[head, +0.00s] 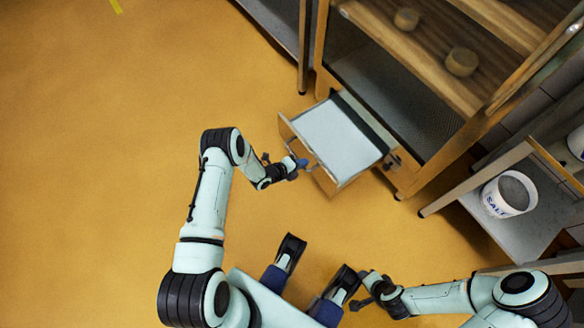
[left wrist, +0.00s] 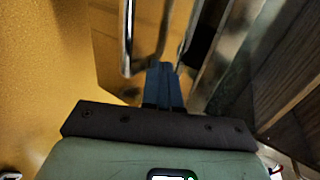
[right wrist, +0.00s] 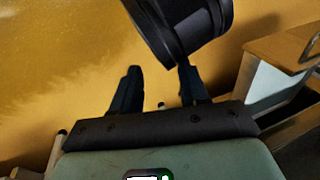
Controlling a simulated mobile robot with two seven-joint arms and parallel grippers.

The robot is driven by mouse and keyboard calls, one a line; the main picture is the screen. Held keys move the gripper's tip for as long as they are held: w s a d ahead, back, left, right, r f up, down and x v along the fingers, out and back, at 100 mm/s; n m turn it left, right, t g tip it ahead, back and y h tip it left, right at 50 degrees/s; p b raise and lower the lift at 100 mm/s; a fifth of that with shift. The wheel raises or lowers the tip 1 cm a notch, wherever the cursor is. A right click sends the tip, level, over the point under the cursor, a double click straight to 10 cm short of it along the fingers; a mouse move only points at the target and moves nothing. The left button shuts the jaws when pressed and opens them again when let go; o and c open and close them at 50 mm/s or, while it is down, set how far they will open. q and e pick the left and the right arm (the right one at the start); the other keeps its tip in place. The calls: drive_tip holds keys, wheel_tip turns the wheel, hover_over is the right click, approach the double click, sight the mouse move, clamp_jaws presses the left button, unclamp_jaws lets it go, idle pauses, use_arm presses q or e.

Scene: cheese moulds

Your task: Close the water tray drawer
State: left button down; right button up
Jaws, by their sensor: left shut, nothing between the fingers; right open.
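The water tray drawer (head: 335,138) is pulled out from the bottom of the wooden cabinet. It holds a pale, flat surface, and a metal bar handle (left wrist: 128,38) shows on its front. My left gripper (head: 300,163) is at the drawer's front, close to the handle. In the left wrist view its blue fingers (left wrist: 164,85) are together with nothing between them, just beside the handle; I cannot tell whether they touch the drawer. My right gripper (head: 362,290) is low in the head view, away from the drawer. In the right wrist view its fingers (right wrist: 158,90) are apart and empty.
The wooden cabinet (head: 410,60) has shelves with round cheeses (head: 461,62). To its right, a white bucket marked SALT (head: 509,194) stands on a low grey shelf (head: 535,225). The yellow floor (head: 90,180) left of the drawer is clear.

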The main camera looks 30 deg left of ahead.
use_arm(q)
drive_tip(key=shift+w+d+r, duration=0.1)
drive_tip(key=shift+w+d, duration=0.15)
drive_tip(key=shift+w, duration=0.4)
drive_tip(key=shift+w+d+r, duration=0.1)
drive_tip(key=shift+w+d, duration=0.1)
drive_tip(key=shift+w, duration=0.4)
use_arm(e)
drive_tip(key=shift+w+d+f, duration=0.25)
drive_tip(key=shift+w+f, duration=0.05)
drive_tip(key=shift+w, duration=0.2)
